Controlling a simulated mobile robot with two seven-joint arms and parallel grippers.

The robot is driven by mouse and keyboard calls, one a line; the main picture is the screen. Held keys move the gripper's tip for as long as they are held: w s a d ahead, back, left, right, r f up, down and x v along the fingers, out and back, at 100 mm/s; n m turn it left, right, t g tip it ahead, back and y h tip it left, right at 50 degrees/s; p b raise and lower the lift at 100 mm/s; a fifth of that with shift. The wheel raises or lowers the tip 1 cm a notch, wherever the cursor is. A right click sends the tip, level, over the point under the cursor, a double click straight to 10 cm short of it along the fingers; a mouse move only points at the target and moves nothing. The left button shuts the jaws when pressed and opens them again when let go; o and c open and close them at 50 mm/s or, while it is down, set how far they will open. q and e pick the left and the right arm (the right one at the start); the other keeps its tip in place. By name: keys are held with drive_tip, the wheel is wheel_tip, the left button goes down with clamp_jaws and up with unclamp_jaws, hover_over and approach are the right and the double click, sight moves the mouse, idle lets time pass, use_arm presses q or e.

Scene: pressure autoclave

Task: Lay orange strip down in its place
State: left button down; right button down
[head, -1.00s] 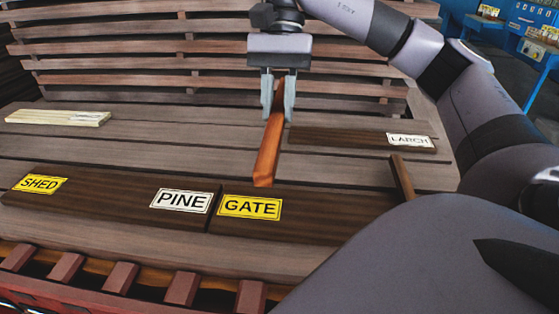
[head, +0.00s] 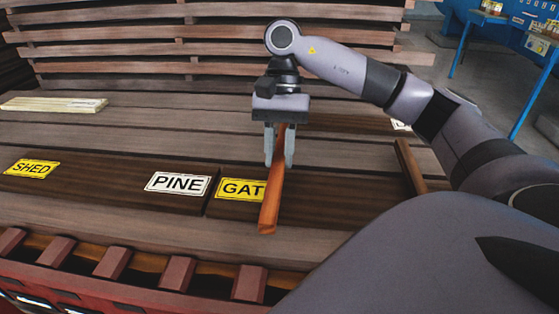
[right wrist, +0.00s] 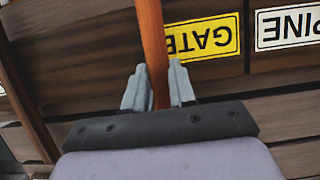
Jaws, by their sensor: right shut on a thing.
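The orange strip (head: 272,203) is held in my right gripper (head: 279,160), which is shut on it. In the head view its near end reaches past the front edge of the dark board with the yellow GATE label (head: 238,190), and it covers the label's last letter. In the right wrist view the strip (right wrist: 152,50) runs up from between the fingers (right wrist: 158,88), beside the GATE label (right wrist: 202,38). I cannot tell whether the strip touches the board. My left gripper is not in view.
A dark board with yellow SHED (head: 31,169) and white PINE (head: 178,184) labels lies left of the GATE board. A pale strip (head: 55,104) lies at the back left. A brown strip (head: 411,167) lies at the right. A slatted wall (head: 150,45) stands behind.

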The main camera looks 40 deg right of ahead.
sight(280, 154)
wheel_tip(280, 154, down, 3)
idle(0.3)
drive_tip(key=shift+f, duration=0.2)
drive_tip(key=c, duration=0.9)
unclamp_jaws()
drive_tip(key=shift+c, duration=0.2)
